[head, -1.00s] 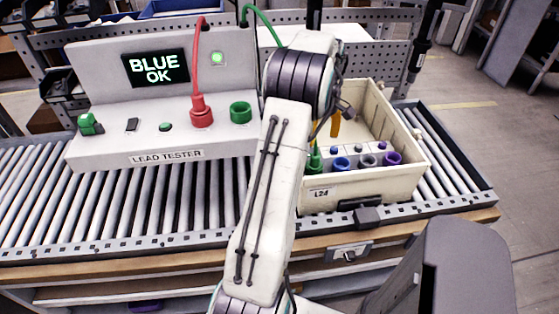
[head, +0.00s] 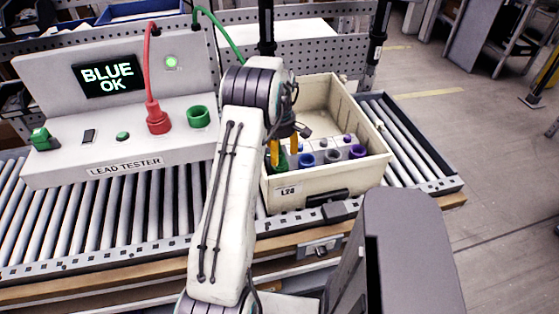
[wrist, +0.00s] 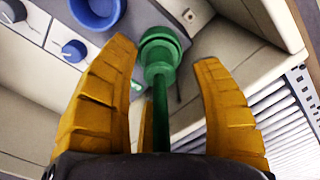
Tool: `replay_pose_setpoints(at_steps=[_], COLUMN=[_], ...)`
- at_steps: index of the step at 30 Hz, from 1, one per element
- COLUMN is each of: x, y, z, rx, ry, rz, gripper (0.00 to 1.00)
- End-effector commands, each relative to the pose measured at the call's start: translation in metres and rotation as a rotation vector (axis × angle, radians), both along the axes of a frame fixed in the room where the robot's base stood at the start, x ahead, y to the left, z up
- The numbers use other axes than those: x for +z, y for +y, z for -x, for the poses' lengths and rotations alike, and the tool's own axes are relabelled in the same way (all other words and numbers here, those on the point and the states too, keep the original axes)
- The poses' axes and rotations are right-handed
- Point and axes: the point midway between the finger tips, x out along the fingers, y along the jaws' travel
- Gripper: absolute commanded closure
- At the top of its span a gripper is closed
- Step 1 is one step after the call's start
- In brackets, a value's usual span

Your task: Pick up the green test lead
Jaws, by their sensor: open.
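The green test lead's plug (wrist: 160,52) stands in the bin at the left end of the row of sockets, with its stem pointing toward my wrist. In the head view the plug (head: 283,162) is partly hidden behind my fingers. A green cable (head: 222,35) runs from the tester's back toward my arm, which hides the rest. My gripper (head: 285,156) is open, and its yellow fingers (wrist: 165,62) lie on either side of the plug and stem. A gap shows on the right side; contact on the left cannot be told.
The cream bin (head: 376,148) also holds blue, grey and purple sockets (head: 332,157) beside the plug. The lead tester (head: 110,140) reads BLUE OK, with a red plug (head: 158,120) and an empty green socket (head: 198,117). Rollers (head: 110,230) lie in front.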

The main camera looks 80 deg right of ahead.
Motion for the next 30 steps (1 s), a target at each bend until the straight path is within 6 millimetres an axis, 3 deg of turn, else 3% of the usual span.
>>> replay_pose_setpoints(at_steps=[6,15,30], x=[-0.016,-0.018,-0.018], y=[0.000,0.000,0.000], z=[0.000,0.000,0.000], rx=[0.000,0.000,0.000], ry=[0.000,0.000,0.000], rz=[0.000,0.001,0.001], gripper=[0.41,0.40,0.84])
